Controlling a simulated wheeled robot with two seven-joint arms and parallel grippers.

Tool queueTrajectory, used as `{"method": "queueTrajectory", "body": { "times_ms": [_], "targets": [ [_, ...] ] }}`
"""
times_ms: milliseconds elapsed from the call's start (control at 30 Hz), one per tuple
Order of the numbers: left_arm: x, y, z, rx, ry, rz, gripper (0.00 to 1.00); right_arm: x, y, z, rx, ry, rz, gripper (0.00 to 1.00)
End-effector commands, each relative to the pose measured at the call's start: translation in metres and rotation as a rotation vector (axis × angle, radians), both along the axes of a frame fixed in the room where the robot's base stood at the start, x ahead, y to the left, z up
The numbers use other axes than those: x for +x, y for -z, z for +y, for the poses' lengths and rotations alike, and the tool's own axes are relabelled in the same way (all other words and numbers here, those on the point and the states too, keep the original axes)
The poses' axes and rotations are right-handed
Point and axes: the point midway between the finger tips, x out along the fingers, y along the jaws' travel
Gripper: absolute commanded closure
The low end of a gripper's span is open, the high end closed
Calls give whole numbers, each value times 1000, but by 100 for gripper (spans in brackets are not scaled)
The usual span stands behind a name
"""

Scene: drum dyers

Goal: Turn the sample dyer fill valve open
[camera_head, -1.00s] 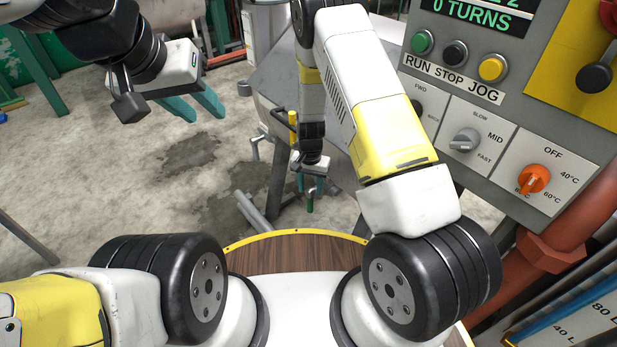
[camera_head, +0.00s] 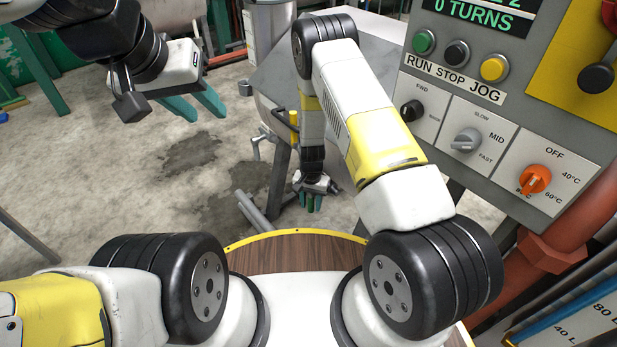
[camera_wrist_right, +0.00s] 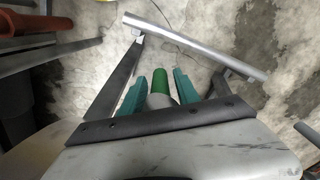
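A green-tipped grey handle (camera_wrist_right: 160,82), which looks like the fill valve lever, stands between the teal fingers of my right gripper (camera_wrist_right: 167,80) in the right wrist view. Narrow gaps appear to separate it from the fingers. In the head view my right gripper (camera_head: 311,203) points down beside the sloped grey metal body, with the green handle (camera_head: 310,204) small between its fingers; the valve body is hidden. My left gripper (camera_head: 206,115) is open and empty at upper left, well away from the valve.
A control panel (camera_head: 485,108) with buttons and knobs stands on the right, near my right arm. A yellow bar (camera_head: 294,127) and grey metal legs (camera_head: 278,182) are close left of my right gripper. Orange-red pipes (camera_head: 560,240) run at lower right. Concrete floor (camera_head: 150,200) is open at left.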

Motion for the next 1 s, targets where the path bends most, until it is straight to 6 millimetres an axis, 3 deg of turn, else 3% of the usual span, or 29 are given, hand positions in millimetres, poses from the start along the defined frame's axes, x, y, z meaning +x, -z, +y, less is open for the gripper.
{"method": "queueTrajectory", "body": {
  "times_ms": [67, 367, 1000],
  "targets": [
    [0, 0, 0, 0, 0, 0, 64, 0, 0, 0, 0, 0, 0, 100],
    [0, 0, 0, 0, 0, 0, 64, 0, 0, 0, -6, -2, 9, 100],
    [0, 0, 0, 0, 0, 0, 64, -15, -4, -11, -219, -1, 300, 100]
  ]
}}
